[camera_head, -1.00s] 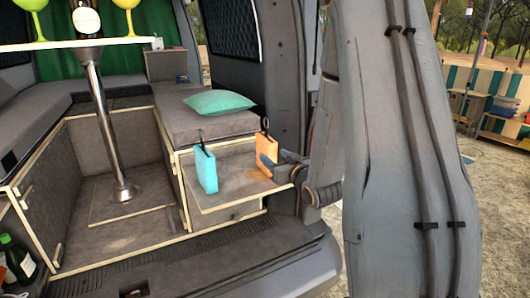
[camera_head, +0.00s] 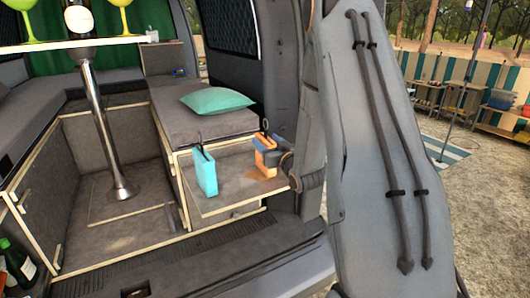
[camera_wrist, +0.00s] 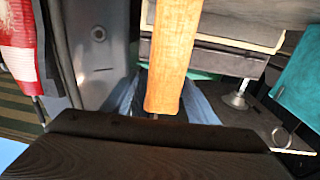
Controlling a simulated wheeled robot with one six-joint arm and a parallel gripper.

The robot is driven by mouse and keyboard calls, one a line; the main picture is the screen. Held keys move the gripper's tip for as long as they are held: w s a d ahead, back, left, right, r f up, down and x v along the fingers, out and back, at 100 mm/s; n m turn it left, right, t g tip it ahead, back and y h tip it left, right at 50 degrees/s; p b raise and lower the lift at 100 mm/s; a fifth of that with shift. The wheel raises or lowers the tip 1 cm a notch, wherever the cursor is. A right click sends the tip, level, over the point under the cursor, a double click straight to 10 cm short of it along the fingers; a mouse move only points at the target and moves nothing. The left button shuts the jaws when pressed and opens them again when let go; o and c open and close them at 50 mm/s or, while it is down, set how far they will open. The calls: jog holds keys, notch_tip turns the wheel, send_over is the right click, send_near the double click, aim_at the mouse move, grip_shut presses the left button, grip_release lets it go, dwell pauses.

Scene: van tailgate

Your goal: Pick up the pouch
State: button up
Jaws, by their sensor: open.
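Two upright pouch-like packs with dark loops on top stand on the fold-down shelf. The orange pouch (camera_head: 265,142) is at the shelf's right side, and the cyan pouch (camera_head: 206,174) is to its left. My gripper (camera_head: 266,158) reaches in from the right, open, with its blue-grey fingers at the orange pouch and partly covering it. In the wrist view the orange pouch (camera_wrist: 173,50) fills the upper middle, with blue-grey finger parts on both sides of its end. I cannot tell whether they touch it. A teal surface at right is probably the cyan pouch (camera_wrist: 299,85).
The shelf (camera_head: 228,197) sits in the van's rear below a grey cushioned bench (camera_head: 185,122) with a green pillow (camera_head: 216,100). A table (camera_head: 60,44) on a metal post (camera_head: 100,130) stands left. Bottles (camera_head: 16,258) are at lower left. The floor between is clear.

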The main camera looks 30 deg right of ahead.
jog(key=shift+w, duration=0.5)
grip_shut()
jog(key=shift+r, duration=0.1)
